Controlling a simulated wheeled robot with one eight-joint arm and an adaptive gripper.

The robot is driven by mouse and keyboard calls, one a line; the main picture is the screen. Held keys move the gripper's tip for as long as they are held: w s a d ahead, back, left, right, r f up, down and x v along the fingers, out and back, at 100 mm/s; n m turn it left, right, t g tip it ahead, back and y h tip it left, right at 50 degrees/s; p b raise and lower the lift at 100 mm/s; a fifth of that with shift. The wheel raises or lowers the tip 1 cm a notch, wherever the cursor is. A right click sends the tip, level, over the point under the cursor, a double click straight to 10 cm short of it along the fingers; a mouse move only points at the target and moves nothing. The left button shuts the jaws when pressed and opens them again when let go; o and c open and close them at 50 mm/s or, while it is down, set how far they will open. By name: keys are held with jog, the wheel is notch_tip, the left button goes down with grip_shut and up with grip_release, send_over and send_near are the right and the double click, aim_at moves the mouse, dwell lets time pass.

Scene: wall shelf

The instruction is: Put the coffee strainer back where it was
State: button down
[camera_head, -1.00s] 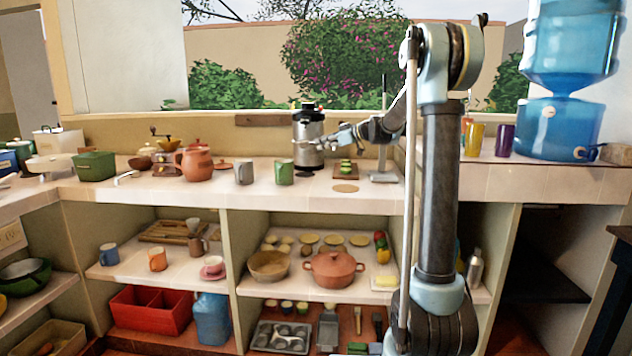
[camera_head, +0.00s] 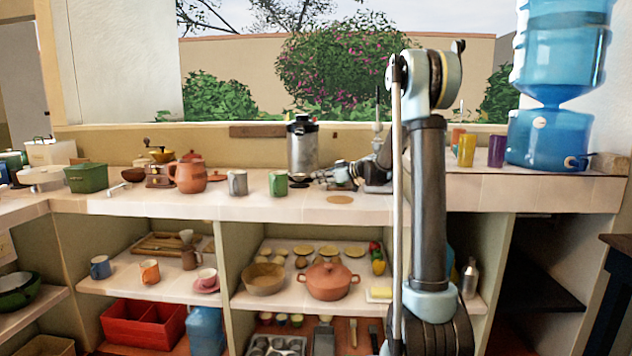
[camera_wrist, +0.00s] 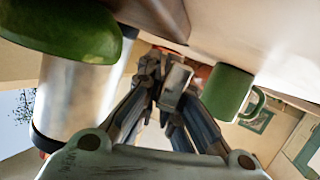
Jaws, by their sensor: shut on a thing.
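My gripper (camera_head: 322,179) is low over the counter, in front of the steel urn (camera_head: 303,150) and right of the green mug (camera_head: 279,184). In the wrist view its fingers (camera_wrist: 172,85) are closed together around a small piece, which I take to be the coffee strainer; most of it is hidden by the fingers. A dark round shape (camera_head: 299,182) shows left of the fingertips in the head view, too small to make out. In the wrist view the green mug (camera_wrist: 228,92) stands right of the fingers and the urn (camera_wrist: 75,95) left.
A metal stand (camera_head: 378,125) rises behind my wrist. A flat brown disc (camera_head: 340,200) lies on the counter in front of my gripper. A grey mug (camera_head: 237,183) and a clay jug (camera_head: 188,175) stand farther left. A green rounded thing (camera_wrist: 60,28) is close to the wrist camera.

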jog(key=shift+s+a+f, duration=0.1)
jog(key=shift+s+f, duration=0.3)
dwell(0.3)
jog(key=c, duration=1.8)
grip_release()
jog(key=shift+w+r, duration=0.25)
jog(key=shift+r, duration=0.05)
jog(key=v, duration=0.6)
jog(key=shift+d, duration=0.4)
jog(key=shift+s+d+r, duration=0.2)
jog(key=shift+d+r, duration=0.1)
jog(key=shift+d, duration=0.1)
jog(key=shift+a, duration=0.1)
